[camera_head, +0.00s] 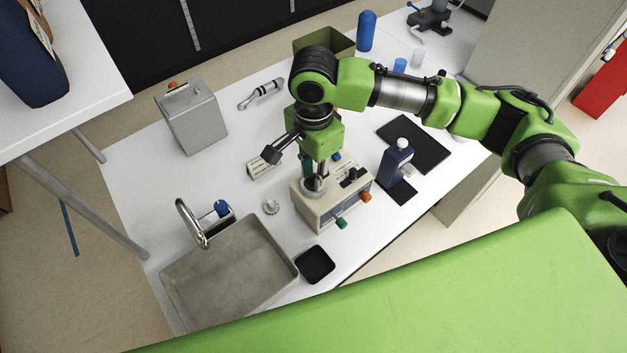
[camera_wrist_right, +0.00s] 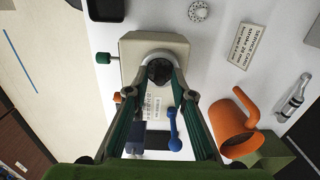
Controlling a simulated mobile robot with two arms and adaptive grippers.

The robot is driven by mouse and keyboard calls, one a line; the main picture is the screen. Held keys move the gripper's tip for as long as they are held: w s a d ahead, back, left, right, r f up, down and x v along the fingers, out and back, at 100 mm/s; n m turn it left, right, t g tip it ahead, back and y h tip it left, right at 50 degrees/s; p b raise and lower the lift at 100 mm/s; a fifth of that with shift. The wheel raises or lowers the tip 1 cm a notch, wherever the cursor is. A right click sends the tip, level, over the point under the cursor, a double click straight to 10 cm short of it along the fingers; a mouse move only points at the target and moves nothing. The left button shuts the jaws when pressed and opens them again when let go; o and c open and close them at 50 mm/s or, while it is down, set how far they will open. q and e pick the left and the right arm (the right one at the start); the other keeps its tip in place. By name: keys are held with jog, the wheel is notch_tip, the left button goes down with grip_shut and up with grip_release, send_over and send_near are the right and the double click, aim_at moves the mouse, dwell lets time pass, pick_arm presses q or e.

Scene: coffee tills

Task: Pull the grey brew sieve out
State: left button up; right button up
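A beige brewing machine (camera_head: 325,208) stands on the white counter, with a round light-grey collar (camera_head: 314,188) on its top. In the right wrist view the collar (camera_wrist_right: 153,52) surrounds a dark grey round part (camera_wrist_right: 158,71), which looks like the brew sieve seated in it. My right gripper (camera_head: 314,178) points down at the collar. In the right wrist view its two green fingers (camera_wrist_right: 160,76) lie either side of the dark part, with a gap between the tips. Whether they touch it I cannot tell. My left gripper is not in view.
A grey sink (camera_head: 230,275) and a black pad (camera_head: 315,264) lie in front-left. A navy device (camera_head: 396,165) and a dark mat (camera_head: 415,143) are right of the machine. An orange mug (camera_wrist_right: 232,125) stands close to my right gripper. A grey canister (camera_head: 190,120) stands back left.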

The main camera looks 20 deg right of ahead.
aim_at(313, 175)
grip_shut()
jog(key=shift+r+p, duration=0.3)
jog(key=shift+p, duration=0.1)
notch_tip(313, 175, up, 5)
jog(key=p, duration=0.7)
jog(key=shift+f, duration=0.1)
dwell(0.3)
